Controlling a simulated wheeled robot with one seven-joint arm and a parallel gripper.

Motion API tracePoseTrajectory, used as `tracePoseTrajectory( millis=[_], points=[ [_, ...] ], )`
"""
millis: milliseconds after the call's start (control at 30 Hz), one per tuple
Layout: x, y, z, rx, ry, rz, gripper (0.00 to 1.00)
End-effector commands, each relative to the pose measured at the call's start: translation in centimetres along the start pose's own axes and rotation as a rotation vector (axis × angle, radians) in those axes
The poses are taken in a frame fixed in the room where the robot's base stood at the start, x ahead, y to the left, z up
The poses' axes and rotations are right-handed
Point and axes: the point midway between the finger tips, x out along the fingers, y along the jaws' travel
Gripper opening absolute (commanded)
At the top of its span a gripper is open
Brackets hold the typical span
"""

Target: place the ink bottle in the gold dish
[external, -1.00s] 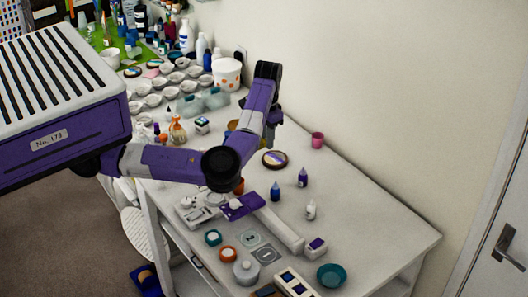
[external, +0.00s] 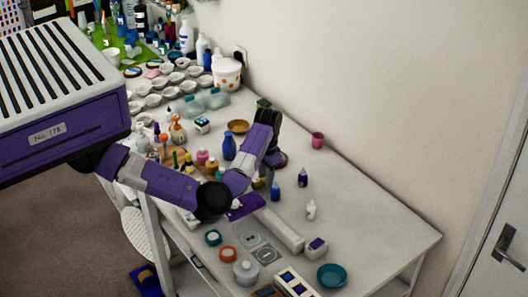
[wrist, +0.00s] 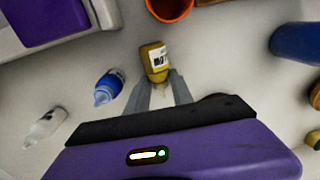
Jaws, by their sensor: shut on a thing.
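A small yellow ink bottle (wrist: 155,62) with a white label is between the fingertips of my gripper (wrist: 158,84) in the wrist view. My gripper is shut on it. Whether it touches the table is unclear. In the external view, my arm hides the bottle and most of the fingers. The gold dish (external: 237,126) lies on the table behind the tall blue bottle (external: 229,146), left of my wrist. It looks empty. A brown-gold rim at the right edge of the wrist view may be the same dish.
A blue dropper bottle (wrist: 109,86) and a white one (wrist: 45,128) are left of my gripper in the wrist view. An orange cup (wrist: 170,7) is beyond the held bottle. A pink cup (external: 317,141) stands near the wall.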

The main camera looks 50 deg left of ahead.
Motion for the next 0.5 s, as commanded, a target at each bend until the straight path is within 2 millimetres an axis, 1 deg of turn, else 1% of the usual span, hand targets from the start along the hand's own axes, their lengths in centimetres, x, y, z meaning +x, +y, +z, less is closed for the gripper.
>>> tracePoseTrajectory(
  millis=[33,100,300,433,467,500],
  points=[
    [0.57,-0.04,0.04,0.001,-0.001,-0.002,0.00],
    [0.83,0.02,0.00,0.001,0.000,-0.001,0.00],
    [0.84,0.04,-0.02,0.000,0.001,0.000,0.00],
    [1.21,0.07,-0.02,0.000,0.001,0.001,0.00],
    [1.17,0.06,-0.02,0.000,0.001,0.001,0.30],
    [1.07,0.04,-0.01,0.000,0.001,0.000,0.37]
  ],
)
